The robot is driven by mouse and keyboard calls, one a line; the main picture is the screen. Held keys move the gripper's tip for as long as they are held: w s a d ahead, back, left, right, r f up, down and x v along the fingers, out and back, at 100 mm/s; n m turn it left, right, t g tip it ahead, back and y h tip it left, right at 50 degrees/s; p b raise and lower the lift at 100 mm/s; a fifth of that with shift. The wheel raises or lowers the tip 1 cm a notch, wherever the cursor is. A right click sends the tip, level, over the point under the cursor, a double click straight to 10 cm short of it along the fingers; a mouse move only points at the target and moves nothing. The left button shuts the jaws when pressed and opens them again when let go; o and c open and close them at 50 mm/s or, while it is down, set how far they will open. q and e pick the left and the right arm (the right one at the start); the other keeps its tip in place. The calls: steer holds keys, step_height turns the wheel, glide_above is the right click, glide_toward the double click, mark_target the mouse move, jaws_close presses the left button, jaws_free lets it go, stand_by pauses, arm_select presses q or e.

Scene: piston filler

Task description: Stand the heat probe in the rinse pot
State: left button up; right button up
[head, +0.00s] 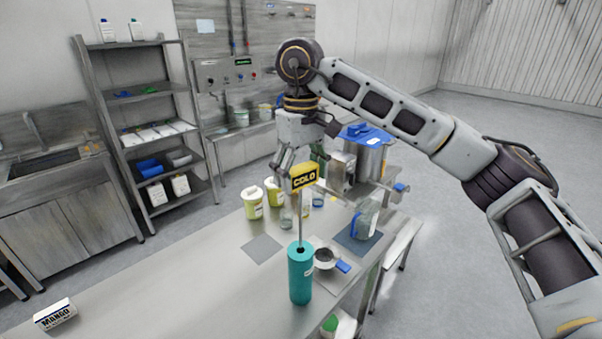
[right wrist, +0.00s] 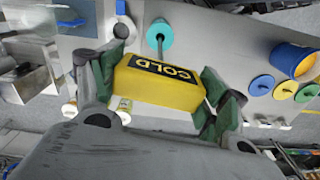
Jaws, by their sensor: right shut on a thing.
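The heat probe (head: 304,177) has a yellow block head marked COLD and a thin metal stem pointing down. My right gripper (head: 292,170) is shut on the yellow head, which also shows between the green finger pads in the right wrist view (right wrist: 160,82). A tall teal cylinder, which I take for the rinse pot (head: 300,275), stands upright on the table below. The stem lines up with the pot's dark mouth, which also shows in the right wrist view (right wrist: 159,31). I cannot tell whether the tip is inside the mouth or just above it. My left gripper is not in view.
A small pan with a blue handle (head: 325,260) stands right beside the pot. A clear jug (head: 366,220) sits on a dark mat behind. Yellow-green tubs (head: 252,203) stand farther back.

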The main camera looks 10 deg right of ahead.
mark_target(301, 210)
steer(key=shift+f, duration=0.25)
steer(key=shift+f+b, duration=0.75)
steer(key=shift+f, duration=0.4)
steer(key=shift+f+b, duration=2.6)
steer(key=shift+f, duration=1.2)
steer(key=shift+d+f, duration=0.1)
stand_by(1.3)
